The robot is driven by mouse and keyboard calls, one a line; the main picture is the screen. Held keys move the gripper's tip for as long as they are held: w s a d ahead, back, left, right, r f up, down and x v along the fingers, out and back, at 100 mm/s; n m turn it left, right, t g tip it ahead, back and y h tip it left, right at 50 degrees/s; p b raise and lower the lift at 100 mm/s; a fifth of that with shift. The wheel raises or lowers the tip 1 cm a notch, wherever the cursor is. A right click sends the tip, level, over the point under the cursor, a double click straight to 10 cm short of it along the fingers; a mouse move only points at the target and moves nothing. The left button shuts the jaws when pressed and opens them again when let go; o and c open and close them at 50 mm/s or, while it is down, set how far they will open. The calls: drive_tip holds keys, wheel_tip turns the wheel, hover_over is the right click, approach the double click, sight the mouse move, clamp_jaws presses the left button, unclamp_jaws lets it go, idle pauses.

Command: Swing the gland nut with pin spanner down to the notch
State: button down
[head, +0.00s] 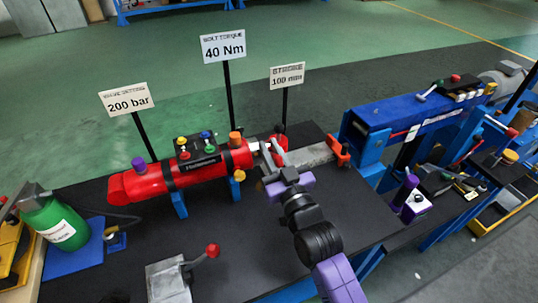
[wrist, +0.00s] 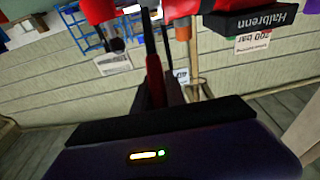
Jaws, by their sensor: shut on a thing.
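The red cylinder (head: 185,175) lies on blue supports on the dark bench, with its rod (head: 310,154) running right to a red end piece (head: 338,150). The gland nut with pin spanner is at the cylinder's right end. The spanner's red handle (head: 279,142) stands up just above my gripper (head: 277,168). In the wrist view a narrow red bar (wrist: 155,78), likely the spanner handle, rises from between my jaws. My gripper is shut on it. The jaw tips are small and partly hidden in the head view. I cannot make out the notch.
Signs on posts stand behind the cylinder, including the 40 Nm sign (head: 223,47). A grey block with a red-knobbed lever (head: 212,250) sits at the front, and a green bottle (head: 55,222) at the left.

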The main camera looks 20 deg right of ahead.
drive_tip(key=shift+s+f+t+b, duration=0.65)
drive_tip(key=shift+f+b, duration=0.25)
drive_tip(key=shift+b, duration=2.25)
drive_tip(key=shift+s+f+t+b, duration=0.4)
drive_tip(key=shift+f+t+b, duration=0.45)
drive_tip(key=shift+b, duration=2.25)
drive_tip(key=c, duration=1.4)
unclamp_jaws()
drive_tip(key=shift+s+r, duration=0.1)
drive_tip(key=shift+o, duration=0.2)
drive_tip(key=b+v, duration=0.1)
drive_tip(key=v, duration=0.6)
drive_tip(key=shift+s, duration=0.35)
